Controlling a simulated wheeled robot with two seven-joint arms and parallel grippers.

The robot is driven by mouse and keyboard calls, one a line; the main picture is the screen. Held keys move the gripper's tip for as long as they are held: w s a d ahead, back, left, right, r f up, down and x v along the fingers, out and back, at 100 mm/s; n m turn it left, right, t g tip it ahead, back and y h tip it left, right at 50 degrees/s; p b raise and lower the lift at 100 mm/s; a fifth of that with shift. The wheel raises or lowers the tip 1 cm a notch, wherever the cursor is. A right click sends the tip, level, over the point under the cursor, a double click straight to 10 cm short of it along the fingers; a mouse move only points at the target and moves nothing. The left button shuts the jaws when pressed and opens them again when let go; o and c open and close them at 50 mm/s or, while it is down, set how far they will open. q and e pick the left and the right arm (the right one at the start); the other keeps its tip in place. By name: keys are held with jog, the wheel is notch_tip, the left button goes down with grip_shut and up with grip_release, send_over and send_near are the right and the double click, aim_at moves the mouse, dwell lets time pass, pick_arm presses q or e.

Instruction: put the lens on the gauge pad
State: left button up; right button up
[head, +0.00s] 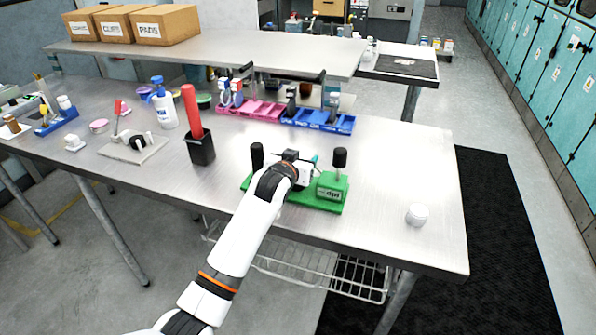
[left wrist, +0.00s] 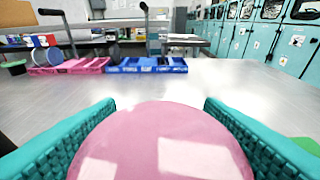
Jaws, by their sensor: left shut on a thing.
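My left gripper (head: 308,164) is over the green fixture marked "dpi" (head: 330,194) in the head view. Its teal fingers (left wrist: 160,125) are shut on a pink round disc, the lens (left wrist: 160,150), in the left wrist view. In the head view the gripper hides the lens. A grey plate (head: 150,150) with a dark round spot and a red-topped post, possibly the gauge with its pad, lies on the table to the left. I cannot tell for sure which part is the gauge pad. My right gripper is not in view.
A black cup (head: 201,150) with a red stick stands between the grey plate and the green fixture. A white bottle (head: 164,108) is behind it. Pink (head: 250,109) and blue (head: 317,121) bins line the back. A white jar (head: 417,214) stands at right; the table around it is clear.

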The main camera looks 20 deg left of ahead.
pick_arm(q)
notch_tip(320, 180, down, 3)
jog(key=shift+f, duration=0.55)
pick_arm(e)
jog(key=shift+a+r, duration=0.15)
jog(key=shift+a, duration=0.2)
pick_arm(q)
jog(key=o, duration=0.7)
jog(key=shift+f, duration=0.15)
jog(key=shift+c, duration=0.2)
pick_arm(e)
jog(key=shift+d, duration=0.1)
pick_arm(q)
jog(key=shift+s+r, duration=0.1)
jog(key=shift+r, duration=0.1)
jog(key=v, duration=1.2)
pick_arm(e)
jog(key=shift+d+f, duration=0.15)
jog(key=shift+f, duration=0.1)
